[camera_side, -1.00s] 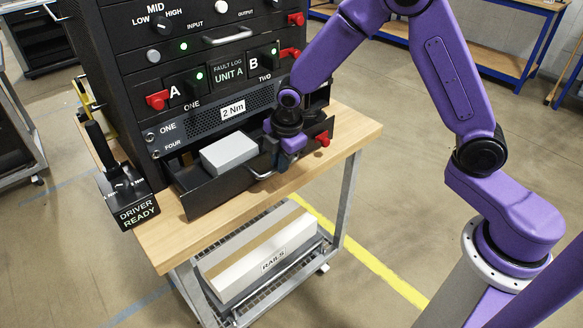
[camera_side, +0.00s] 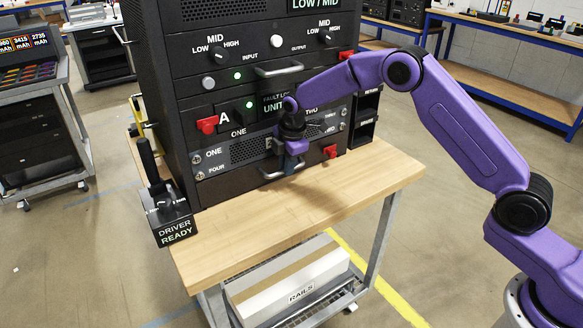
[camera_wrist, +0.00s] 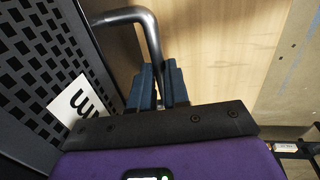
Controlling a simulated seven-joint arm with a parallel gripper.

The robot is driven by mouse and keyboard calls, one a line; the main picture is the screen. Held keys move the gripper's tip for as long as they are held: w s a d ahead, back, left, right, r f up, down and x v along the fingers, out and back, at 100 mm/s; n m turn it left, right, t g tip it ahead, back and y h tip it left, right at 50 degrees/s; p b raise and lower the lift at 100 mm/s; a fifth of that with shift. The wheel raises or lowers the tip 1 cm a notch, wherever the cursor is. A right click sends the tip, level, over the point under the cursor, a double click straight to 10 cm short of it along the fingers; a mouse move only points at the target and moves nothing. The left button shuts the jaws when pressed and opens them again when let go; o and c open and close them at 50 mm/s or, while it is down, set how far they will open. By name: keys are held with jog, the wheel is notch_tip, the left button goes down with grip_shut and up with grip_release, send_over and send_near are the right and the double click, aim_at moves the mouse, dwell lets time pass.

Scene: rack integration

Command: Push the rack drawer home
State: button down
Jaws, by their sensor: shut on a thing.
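The rack drawer (camera_side: 235,183) is the lowest black unit in the rack. Its front looks about flush with the panels above, and its inside is hidden. My gripper (camera_side: 289,164) is at the drawer's metal handle (camera_side: 270,175), low on the rack front. In the wrist view the blue fingers (camera_wrist: 160,87) are closed around one leg of the handle (camera_wrist: 128,17). The drawer's contents do not show.
The wooden cart top (camera_side: 310,205) in front of the rack is clear. A driver holder marked DRIVER READY (camera_side: 174,226) stands at its left corner. A red latch (camera_side: 330,151) is right of my gripper. A box marked RAILS (camera_side: 290,285) lies below.

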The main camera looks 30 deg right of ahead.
jog(key=c, duration=1.1)
grip_release()
jog(key=shift+s+r, duration=0.1)
notch_tip(320, 180, up, 12)
jog(key=s, duration=0.2)
jog(key=shift+s, duration=0.15)
jog(key=shift+f, duration=0.2)
jog(key=s+a+r+m+g, duration=0.1)
jog(key=s+r, duration=0.1)
jog(key=s, duration=0.8)
jog(key=s+a+r+m, duration=0.1)
jog(key=s+a, duration=0.1)
jog(key=s, duration=0.9)
jog(key=s+d+f+m, duration=0.1)
jog(key=s+d, duration=0.2)
jog(key=s, duration=0.4)
jog(key=s+d+f+m, duration=0.1)
jog(key=s+d, duration=0.3)
jog(key=s, duration=0.4)
jog(key=s+d+f+m+g, duration=0.1)
jog(key=s+d, duration=0.2)
jog(key=s, duration=0.5)
jog(key=shift+s+d, duration=0.15)
jog(key=shift+d, duration=0.25)
